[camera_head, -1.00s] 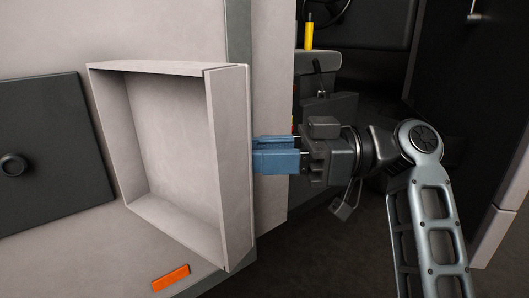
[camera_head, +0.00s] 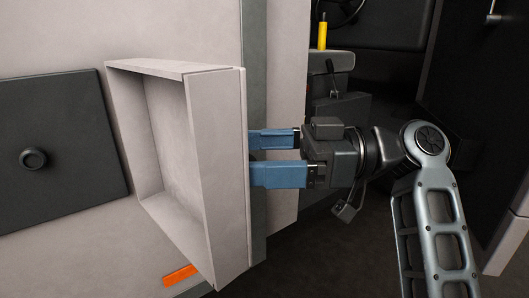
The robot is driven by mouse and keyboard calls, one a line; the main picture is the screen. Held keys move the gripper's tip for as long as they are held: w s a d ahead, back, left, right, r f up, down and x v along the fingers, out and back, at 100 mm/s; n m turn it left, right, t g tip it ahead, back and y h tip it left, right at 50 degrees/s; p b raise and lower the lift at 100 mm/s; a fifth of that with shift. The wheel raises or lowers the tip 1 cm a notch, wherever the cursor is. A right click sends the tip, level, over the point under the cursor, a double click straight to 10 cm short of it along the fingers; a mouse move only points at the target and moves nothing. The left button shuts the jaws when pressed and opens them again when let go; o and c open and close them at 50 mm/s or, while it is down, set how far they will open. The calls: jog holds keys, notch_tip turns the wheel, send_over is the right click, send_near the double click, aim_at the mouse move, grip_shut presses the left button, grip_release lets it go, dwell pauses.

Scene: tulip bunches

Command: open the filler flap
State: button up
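A pale grey, shallow box-like panel (camera_head: 216,170), which looks like the filler flap, stands out from a pale grey body wall. Its hollow inner side faces left and towards me. My gripper (camera_head: 256,155) is at the right of this panel, with two blue fingers spread apart, one above the other. The fingertips reach the panel's right edge; whether they touch it I cannot tell. A small dark shape shows between the fingertips, perhaps a knob, mostly hidden. The panel's right-hand outer face and its hinge are not visible.
A black square panel (camera_head: 70,120) with a round knob (camera_head: 33,158) is on the wall at left. An orange marker (camera_head: 180,275) is below the pale panel. Dark floor lies at lower right.

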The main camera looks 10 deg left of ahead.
jog(key=shift+a, duration=0.35)
jog(key=shift+c, duration=0.2)
jog(key=shift+w+d, duration=0.1)
jog(key=shift+d, duration=0.15)
jog(key=shift+c, duration=0.6)
jog(key=p+v, duration=0.1)
jog(key=v, duration=0.6)
jog(key=shift+d, duration=0.4)
